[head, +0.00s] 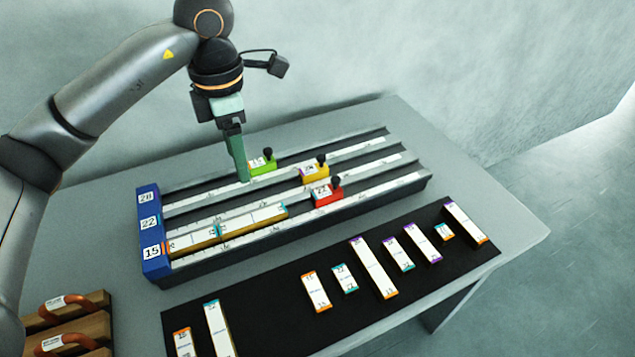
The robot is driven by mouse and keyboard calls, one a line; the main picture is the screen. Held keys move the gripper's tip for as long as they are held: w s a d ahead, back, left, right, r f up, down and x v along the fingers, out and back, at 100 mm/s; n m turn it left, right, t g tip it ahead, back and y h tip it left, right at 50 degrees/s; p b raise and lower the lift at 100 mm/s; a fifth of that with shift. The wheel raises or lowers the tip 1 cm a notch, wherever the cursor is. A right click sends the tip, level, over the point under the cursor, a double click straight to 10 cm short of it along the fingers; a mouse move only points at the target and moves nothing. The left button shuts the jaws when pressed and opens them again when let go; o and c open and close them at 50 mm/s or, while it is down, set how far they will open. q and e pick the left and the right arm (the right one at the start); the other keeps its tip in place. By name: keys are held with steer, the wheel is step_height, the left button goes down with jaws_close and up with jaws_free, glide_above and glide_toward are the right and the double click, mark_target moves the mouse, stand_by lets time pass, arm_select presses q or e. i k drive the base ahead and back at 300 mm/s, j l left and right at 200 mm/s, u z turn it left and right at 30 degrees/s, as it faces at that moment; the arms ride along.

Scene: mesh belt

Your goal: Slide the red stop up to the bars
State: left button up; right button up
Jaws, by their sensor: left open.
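The red stop (328,196), with a dark knob on top, sits in the front lane of the grey three-lane rack (300,225). A short gap separates the right bar's end from the red stop. My left gripper (241,175) points down over the back of the rack, just left of the green stop (262,164). It is open, with nothing seen between its fingers; whether it touches the green stop is unclear. My right gripper is out of view.
A yellow stop (315,171) sits in the middle lane behind the red one. A black mat (270,315) in front holds several loose bars. Wooden blocks with orange handles (65,320) stand at the lower left. The front lane right of the red stop is clear.

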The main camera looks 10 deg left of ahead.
mark_target(331, 193)
steer(key=i+l+u, duration=0.25)
steer(key=l, duration=0.15)
steer(key=l+u, duration=0.2)
steer(key=l, duration=0.15)
steer(key=i+l+u, duration=0.25)
steer(key=l, duration=0.2)
steer(key=k, duration=0.1)
